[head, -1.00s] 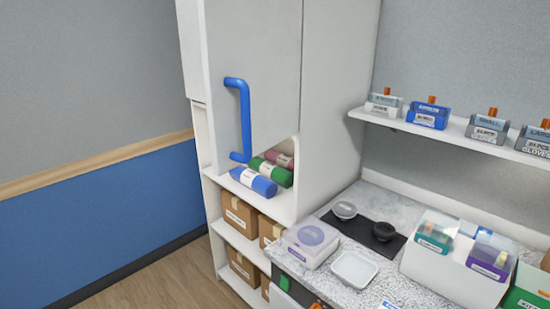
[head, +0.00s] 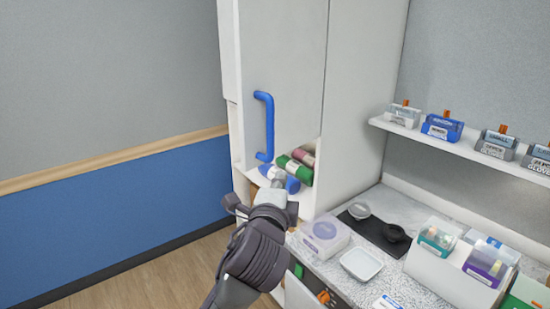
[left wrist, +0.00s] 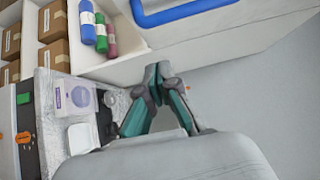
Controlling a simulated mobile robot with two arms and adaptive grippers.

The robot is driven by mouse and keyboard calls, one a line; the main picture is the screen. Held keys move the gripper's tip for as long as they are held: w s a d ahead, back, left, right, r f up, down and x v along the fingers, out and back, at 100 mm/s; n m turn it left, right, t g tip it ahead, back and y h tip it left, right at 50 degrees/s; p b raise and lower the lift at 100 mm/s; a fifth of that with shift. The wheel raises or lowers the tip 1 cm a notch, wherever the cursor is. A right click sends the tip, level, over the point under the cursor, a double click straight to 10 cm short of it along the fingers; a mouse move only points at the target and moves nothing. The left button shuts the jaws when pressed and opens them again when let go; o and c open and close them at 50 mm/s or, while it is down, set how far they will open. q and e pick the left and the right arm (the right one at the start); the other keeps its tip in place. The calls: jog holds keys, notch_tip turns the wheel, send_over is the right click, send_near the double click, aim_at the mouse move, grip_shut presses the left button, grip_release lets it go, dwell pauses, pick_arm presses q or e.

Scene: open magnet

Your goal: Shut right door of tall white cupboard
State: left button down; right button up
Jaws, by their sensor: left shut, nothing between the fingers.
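The tall white cupboard (head: 360,90) has a light grey door (head: 293,75) with a blue handle (head: 268,125) near its left edge. The door appears to stand ajar, its lower edge at an angle to the shelf front, with rolls showing below. The handle also shows at the top of the left wrist view (left wrist: 175,14). My left gripper (head: 277,178) is below the handle, in front of the shelf with the rolls, partly hidden by its own wrist. In the left wrist view its fingers (left wrist: 157,80) are shut and empty, apart from the handle. My right gripper is not in view.
Green and pink rolls (head: 296,170) lie on the open shelf. A counter to the right holds a purple-lidded box (head: 325,235), a white tray (head: 361,264) and bins. A wall shelf (head: 450,140) carries glove boxes. Floor at left is clear.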

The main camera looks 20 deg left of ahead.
pick_arm(q)
jog(key=w+a+p, duration=0.3)
jog(key=w, duration=0.5)
jog(key=shift+w+a, duration=0.2)
jog(key=shift+a, duration=0.1)
jog(key=shift+d, duration=0.1)
